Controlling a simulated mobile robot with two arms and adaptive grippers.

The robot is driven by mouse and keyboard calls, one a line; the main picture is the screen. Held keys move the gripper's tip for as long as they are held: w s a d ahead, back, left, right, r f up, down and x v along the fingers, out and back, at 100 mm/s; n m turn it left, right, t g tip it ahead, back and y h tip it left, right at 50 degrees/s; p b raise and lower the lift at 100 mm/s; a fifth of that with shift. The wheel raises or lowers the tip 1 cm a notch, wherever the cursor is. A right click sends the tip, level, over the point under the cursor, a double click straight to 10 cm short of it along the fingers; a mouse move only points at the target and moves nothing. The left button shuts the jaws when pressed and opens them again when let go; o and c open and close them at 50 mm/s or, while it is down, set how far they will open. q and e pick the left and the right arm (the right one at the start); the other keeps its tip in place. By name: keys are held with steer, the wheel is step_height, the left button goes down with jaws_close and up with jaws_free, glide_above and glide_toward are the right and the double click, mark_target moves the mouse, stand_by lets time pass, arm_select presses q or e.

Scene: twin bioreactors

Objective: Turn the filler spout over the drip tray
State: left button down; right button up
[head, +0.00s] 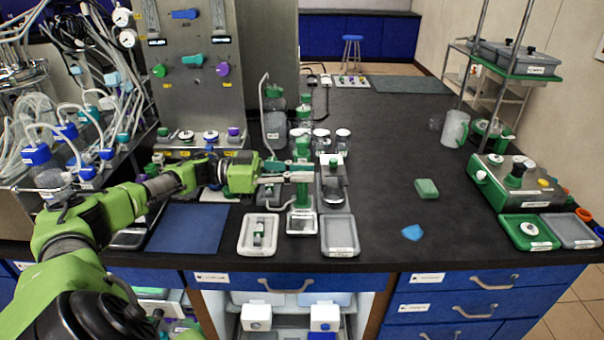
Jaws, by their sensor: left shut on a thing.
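The filler is a slim green-and-grey stand (302,150) on the bench, left of the bench's middle. My left gripper (302,177) reaches in from the left, level, and is shut at the stand's green upper part. It appears to hold the filler spout, which is mostly hidden by the fingers. A small metal-topped tray (301,224) sits at the front foot of the stand. An empty grey tray (341,236) lies just right of it. I cannot tell for sure which of these is the drip tray. My right gripper does not show.
A pale tray (247,236) with a small fitting lies left of the stand. Bottles (274,125) stand behind.

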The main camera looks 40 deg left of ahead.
arm_select(q)
steer(key=c, duration=1.9)
jaws_free()
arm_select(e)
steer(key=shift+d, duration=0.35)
arm_select(q)
steer(key=shift+a, duration=0.1)
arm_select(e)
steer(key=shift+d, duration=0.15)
arm_select(q)
steer(key=v, duration=1.2)
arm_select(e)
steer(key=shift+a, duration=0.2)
